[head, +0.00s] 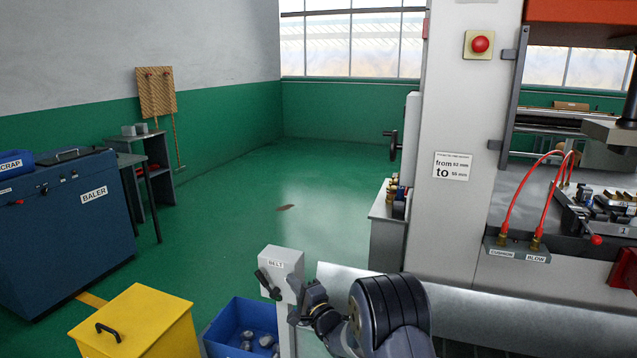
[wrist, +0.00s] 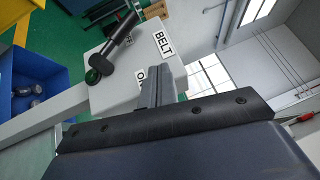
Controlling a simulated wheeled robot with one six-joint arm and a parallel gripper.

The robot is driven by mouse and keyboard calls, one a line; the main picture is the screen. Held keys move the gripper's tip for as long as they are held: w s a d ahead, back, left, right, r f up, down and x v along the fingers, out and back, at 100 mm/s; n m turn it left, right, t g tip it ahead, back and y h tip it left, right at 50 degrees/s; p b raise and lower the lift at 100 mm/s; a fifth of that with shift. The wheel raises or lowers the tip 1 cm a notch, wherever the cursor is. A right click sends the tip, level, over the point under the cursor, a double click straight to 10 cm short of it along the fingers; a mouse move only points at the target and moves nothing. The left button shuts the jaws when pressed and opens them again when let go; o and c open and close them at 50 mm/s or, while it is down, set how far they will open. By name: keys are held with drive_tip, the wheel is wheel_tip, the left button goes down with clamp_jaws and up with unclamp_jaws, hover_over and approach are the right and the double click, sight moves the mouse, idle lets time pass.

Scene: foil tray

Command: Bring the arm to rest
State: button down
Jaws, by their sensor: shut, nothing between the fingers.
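My gripper (wrist: 157,78) is shut and empty in the wrist view, its dark fingers together in front of the white BELT box (wrist: 182,78). Whether the fingers touch the box cannot be told. In the head view my arm shows at the bottom middle, with my gripper (head: 294,317) just below and right of the BELT box (head: 284,267). A black lever (head: 268,285) sticks out of the box's left side; in the wrist view the lever (wrist: 120,42) is apart from the fingers. Part of the box's lettering is hidden behind the fingers.
A blue bin (head: 238,322) with grey lumps and a yellow box (head: 140,322) stand left of the BELT box. A blue baler (head: 60,225) is far left. A press with red hoses (head: 545,205) stands right. The green floor (head: 250,190) behind is mostly clear.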

drive_tip(key=shift+s+d+f+m+t+b, duration=0.25)
drive_tip(key=shift+d+f+m+t+b, duration=0.35)
drive_tip(key=shift+f+m+t, duration=0.4)
drive_tip(key=shift+d+r, duration=0.1)
drive_tip(key=shift+r, duration=0.05)
drive_tip(key=shift+d, duration=0.1)
